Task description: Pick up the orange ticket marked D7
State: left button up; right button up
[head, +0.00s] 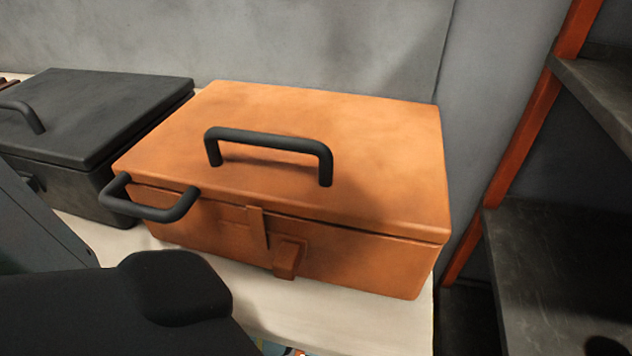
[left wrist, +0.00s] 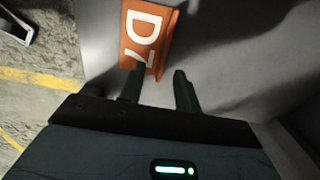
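The orange ticket (left wrist: 147,14) marked D7 in white shows at the top of the left wrist view, against a grey surface. The ticket does not show clearly in the head view. My left gripper (left wrist: 160,72) is open, with its two dark fingers apart at the ticket's lower end. The left finger overlaps the figure 7 in the picture. I cannot tell whether the fingers touch the ticket. My right gripper is in neither view.
An orange toolbox (head: 370,140) with dark handles stands closed on a pale top (head: 340,325). A black case (head: 110,110) stands to its left. A dark shelf unit (head: 560,270) with an orange post (head: 530,130) is at right. The left wrist view shows floor with yellow lines (left wrist: 35,78).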

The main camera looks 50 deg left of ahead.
pick_arm(q)
jog(key=shift+f, duration=0.15)
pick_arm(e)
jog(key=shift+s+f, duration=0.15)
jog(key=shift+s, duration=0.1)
